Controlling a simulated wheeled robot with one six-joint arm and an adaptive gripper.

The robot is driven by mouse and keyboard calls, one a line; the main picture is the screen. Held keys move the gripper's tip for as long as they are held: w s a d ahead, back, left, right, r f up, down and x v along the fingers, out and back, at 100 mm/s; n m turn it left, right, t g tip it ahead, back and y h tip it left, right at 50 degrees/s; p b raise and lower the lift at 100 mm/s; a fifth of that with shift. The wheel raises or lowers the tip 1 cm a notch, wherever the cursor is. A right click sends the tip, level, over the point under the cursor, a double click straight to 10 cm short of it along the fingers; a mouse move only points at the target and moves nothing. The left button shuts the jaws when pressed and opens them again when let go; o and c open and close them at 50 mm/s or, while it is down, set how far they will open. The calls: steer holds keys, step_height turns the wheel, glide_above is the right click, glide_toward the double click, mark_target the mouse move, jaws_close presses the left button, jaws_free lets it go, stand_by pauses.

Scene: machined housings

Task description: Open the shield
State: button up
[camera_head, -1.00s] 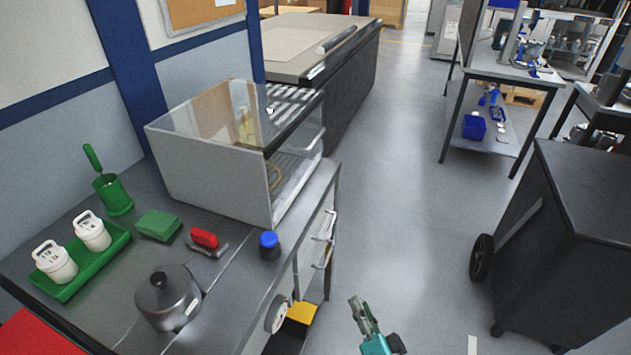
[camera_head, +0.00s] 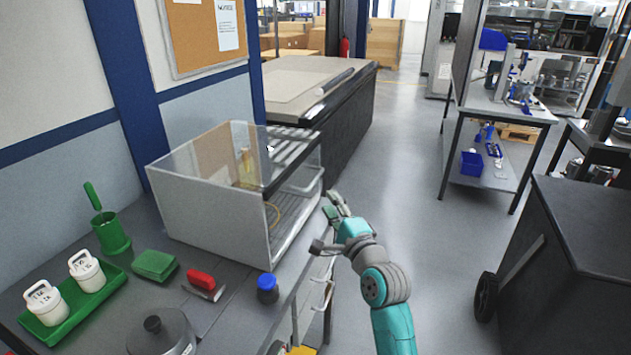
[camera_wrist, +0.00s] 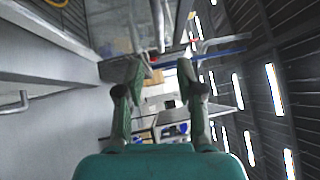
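The shield (camera_head: 285,215) is a clear pane on the right-hand face of a grey, clear-topped box (camera_head: 205,210) on the bench. It appears closed. A bar handle (camera_head: 302,182) shows near its upper edge. My gripper (camera_head: 335,204) is just right of the shield, apart from the handle as far as I can tell. In the wrist view my gripper (camera_wrist: 161,72) has its two fingers apart with nothing held between them. A grey bar (camera_wrist: 220,41) shows beyond the right finger; I cannot tell if it is the handle.
A black cabinet (camera_head: 575,260) stands at right. The floor (camera_head: 425,200) between is clear.

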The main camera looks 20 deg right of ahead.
mark_target(316, 178)
steer(key=w, duration=0.3)
steer(key=w+a+r, duration=0.1)
steer(key=w, duration=0.6)
steer(key=shift+w+a+r, duration=0.1)
steer(key=shift+a+r, duration=0.05)
steer(key=shift+a, duration=0.1)
steer(key=shift+c, duration=0.2)
jaws_close()
